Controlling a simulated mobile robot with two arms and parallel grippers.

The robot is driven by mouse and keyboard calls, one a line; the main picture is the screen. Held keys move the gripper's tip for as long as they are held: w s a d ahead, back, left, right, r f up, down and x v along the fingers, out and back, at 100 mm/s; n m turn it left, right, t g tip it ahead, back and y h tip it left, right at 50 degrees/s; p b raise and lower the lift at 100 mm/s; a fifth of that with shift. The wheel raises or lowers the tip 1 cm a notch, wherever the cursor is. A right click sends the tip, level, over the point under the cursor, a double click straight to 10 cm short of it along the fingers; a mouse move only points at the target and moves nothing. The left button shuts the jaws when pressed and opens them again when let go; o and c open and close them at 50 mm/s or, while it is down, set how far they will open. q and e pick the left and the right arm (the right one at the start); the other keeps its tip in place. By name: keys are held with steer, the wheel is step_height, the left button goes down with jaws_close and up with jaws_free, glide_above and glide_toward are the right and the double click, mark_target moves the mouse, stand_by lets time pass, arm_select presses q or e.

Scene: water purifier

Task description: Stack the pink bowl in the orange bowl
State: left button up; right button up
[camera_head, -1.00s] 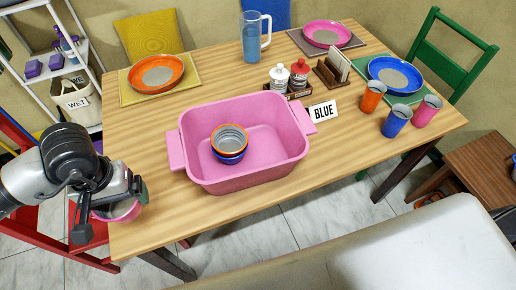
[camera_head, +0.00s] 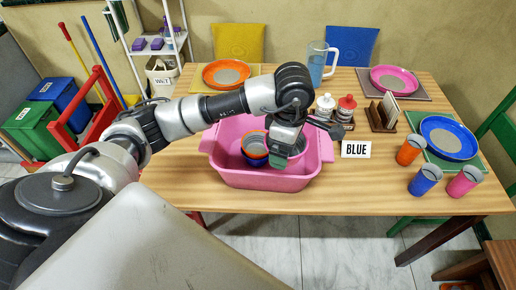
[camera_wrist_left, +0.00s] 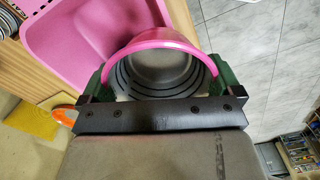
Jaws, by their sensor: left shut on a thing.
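The pink bowl (camera_wrist_left: 152,42) with a grey inside fills the space between the fingers of my left gripper (camera_wrist_left: 155,84) in the left wrist view; the gripper is shut on it. In the head view my left gripper (camera_head: 280,160) is over the pink tub (camera_head: 262,180), just right of the orange bowl (camera_head: 254,150). The orange bowl sits in a blue bowl inside the tub. The gripper covers part of the stack, and the held pink bowl is mostly hidden there. My right gripper is not in view.
Behind the tub stand red and white bottles (camera_head: 346,104) and a napkin holder (camera_head: 384,112). Several cups and a blue plate (camera_head: 449,138) are at the right. An orange plate (camera_head: 226,73) lies at the back left.

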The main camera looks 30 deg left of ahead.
arm_select(q)
steer(key=n, duration=0.3)
steer(key=w+r+n+p, duration=0.1)
steer(key=n, duration=0.2)
steer(key=w+n, duration=0.1)
steer(key=n, duration=0.2)
steer(key=shift+w+a+r, duration=0.25)
steer(key=shift+r, duration=0.15)
steer(key=n, duration=0.3)
steer(key=w+n+p, duration=0.1)
steer(key=shift+a+r, duration=0.25)
steer(key=n, duration=0.3)
steer(key=shift+w+a, duration=0.15)
steer(key=shift+a, duration=0.05)
steer(key=shift+w+a+n, duration=0.1)
steer(key=shift+a+n, duration=0.05)
steer(key=shift+n, duration=0.15)
steer(key=w+a+f+p, duration=0.3)
steer(key=a+f, duration=0.8)
steer(key=shift+p, duration=0.35)
